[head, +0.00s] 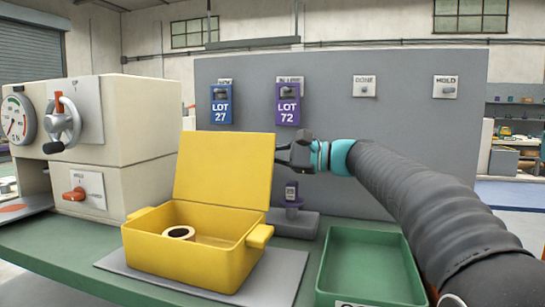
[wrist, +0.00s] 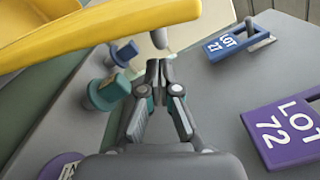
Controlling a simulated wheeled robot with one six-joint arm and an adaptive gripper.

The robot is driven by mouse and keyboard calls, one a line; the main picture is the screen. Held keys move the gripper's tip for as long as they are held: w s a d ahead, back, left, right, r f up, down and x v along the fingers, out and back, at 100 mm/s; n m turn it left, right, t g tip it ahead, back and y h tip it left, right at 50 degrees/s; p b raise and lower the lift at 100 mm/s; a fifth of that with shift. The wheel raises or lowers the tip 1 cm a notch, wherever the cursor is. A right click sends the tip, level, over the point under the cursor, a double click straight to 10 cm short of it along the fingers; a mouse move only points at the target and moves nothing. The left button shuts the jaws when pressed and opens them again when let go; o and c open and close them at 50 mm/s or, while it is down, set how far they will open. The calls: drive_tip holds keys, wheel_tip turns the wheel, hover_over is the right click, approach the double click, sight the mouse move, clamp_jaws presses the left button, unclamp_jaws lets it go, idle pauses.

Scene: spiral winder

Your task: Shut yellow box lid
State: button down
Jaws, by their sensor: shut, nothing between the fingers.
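The yellow box (head: 185,255) stands on a grey mat on the green bench. Its lid (head: 223,170) is open and stands up at the back, leaning slightly backward. A small tan ring or roll (head: 179,232) lies inside the box. My gripper (head: 279,150) is shut and empty, at the upper right edge of the lid; contact cannot be told. In the wrist view, the shut fingertips (wrist: 160,66) lie just below the yellow lid (wrist: 100,28), which crosses the upper left. The fingers appear to be on the lid's rear side.
A green tray (head: 368,262) stands right of the box. A grey panel (head: 340,130) behind carries a blue LOT 27 tag (head: 221,104) and a purple LOT 72 tag (head: 288,104). A purple-topped item (head: 291,196) stands behind the box. A beige machine (head: 135,130) is left.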

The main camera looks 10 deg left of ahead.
sight(258, 146)
drive_tip(key=shift+s+a+r, duration=0.1)
drive_tip(key=shift+s+r, duration=0.05)
drive_tip(key=shift+s, duration=0.1)
drive_tip(key=shift+s, duration=0.1)
drive_tip(key=shift+s+r+n+b, duration=0.7)
drive_tip(key=shift+s+n+b, duration=0.2)
drive_tip(key=shift+n, duration=0.2)
drive_tip(key=shift+s+a+r+n+b, duration=0.1)
drive_tip(key=shift+s+r+n+b, duration=0.3)
drive_tip(key=shift+s+n+b, duration=0.45)
drive_tip(key=shift+s+a+r+n+b, duration=0.15)
drive_tip(key=shift+s+r+n+b, duration=0.4)
drive_tip(key=shift+s+n, duration=0.45)
drive_tip(key=shift+s+a+r+n+b, duration=0.1)
drive_tip(key=shift+s+r+n+b, duration=0.2)
drive_tip(key=shift+s+n+b, duration=0.6)
drive_tip(key=shift+s, duration=0.1)
